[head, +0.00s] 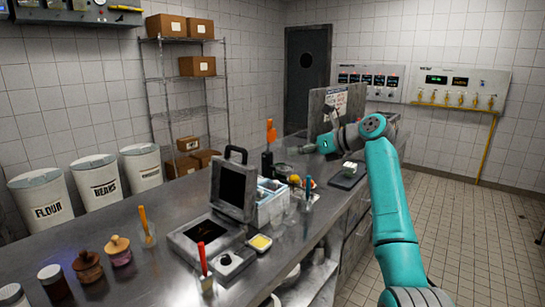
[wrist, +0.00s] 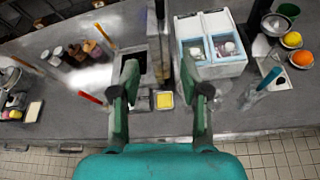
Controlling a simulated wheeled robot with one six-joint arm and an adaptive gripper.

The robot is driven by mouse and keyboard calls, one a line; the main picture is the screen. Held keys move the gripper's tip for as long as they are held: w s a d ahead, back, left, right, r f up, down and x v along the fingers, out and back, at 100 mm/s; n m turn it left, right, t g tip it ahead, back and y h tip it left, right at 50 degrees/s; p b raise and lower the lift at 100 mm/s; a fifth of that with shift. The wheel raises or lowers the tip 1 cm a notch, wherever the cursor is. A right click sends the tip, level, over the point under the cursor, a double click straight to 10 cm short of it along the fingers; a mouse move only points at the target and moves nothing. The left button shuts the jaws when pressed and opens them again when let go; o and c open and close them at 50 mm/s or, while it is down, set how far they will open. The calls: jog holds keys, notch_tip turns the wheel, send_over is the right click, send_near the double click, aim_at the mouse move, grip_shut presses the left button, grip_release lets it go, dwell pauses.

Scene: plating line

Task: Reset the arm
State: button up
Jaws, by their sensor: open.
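My teal arm reaches up from the lower right in the head view and bends left over the steel counter (head: 170,215). My gripper (head: 307,149) is at its end, small in that view. In the wrist view my gripper (wrist: 160,82) is open, with its two dark green fingers apart and nothing held between them. Beyond and below the fingers are the counter and a small white dish with a yellow block (wrist: 164,100). The gap between the fingers and the counter is hard to judge.
A dark case with a raised lid (head: 234,187) stands on the counter near a white compartment box (wrist: 226,71). An orange-topped bottle (head: 270,132) stands behind. Jars (head: 88,267) line the front left. A yellow fruit (wrist: 291,39) and an orange one (wrist: 302,58) are at right.

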jog(key=s+d+f+n+t+h, duration=0.1)
jog(key=s+f+n+t+h, duration=0.15)
jog(key=f, duration=1.35)
jog(key=s+d+f+n+t+h, duration=0.15)
jog(key=s+f, duration=0.25)
jog(key=f, duration=1.3)
jog(key=s+d+f+n+h, duration=0.2)
jog(key=s+f, duration=0.8)
jog(key=s+d+f+n+h, duration=0.1)
jog(key=s+d+f+n, duration=0.1)
jog(key=s+f, duration=0.8)
jog(key=s+d+f+n+t+h, duration=0.15)
jog(key=s+n, duration=0.25)
jog(key=s, duration=1)
jog(key=s+d+n+t+h, duration=0.15)
jog(key=s+n, duration=0.35)
jog(key=s, duration=0.9)
jog(key=s+d+r+n+h, duration=0.1)
jog(key=s+r+n, duration=0.9)
jog(key=s+r, duration=0.7)
jog(key=s, duration=0.3)
jog(key=shift+s+t, duration=0.2)
jog(key=shift+t, duration=0.1)
